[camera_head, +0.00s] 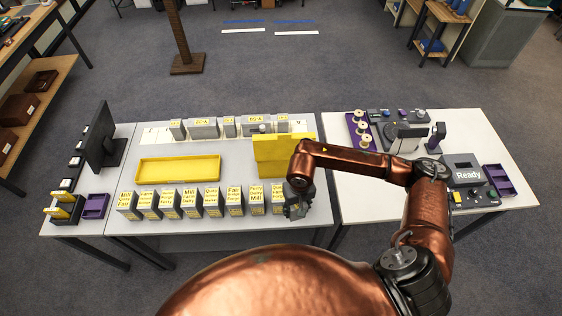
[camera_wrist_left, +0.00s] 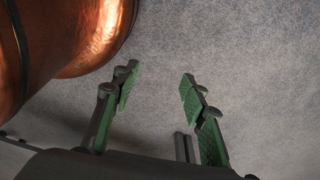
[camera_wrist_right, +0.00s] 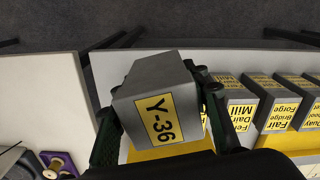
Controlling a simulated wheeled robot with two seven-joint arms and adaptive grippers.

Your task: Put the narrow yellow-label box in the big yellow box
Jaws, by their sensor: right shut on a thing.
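A grey box with a yellow label reading Y-36 (camera_wrist_right: 158,108) is between the green-padded fingers of my right gripper (camera_head: 298,205), which is shut on it. In the head view, my right gripper is at the right end of the front row of boxes, and the held box is mostly hidden by it. The big yellow box (camera_head: 270,148) stands just behind, toward the table's right side, partly covered by my right arm. It also shows as a yellow patch under the held box in the right wrist view (camera_wrist_right: 170,152). My left gripper (camera_wrist_left: 158,100) is open and empty over grey carpet.
A row of grey yellow-labelled boxes (camera_head: 165,203) lines the table's front edge. A low yellow tray (camera_head: 178,158) lies in the middle left. More boxes (camera_head: 202,127) stand at the back. The right table holds spools, a purple tray (camera_head: 498,180) and a device reading Ready (camera_head: 463,171).

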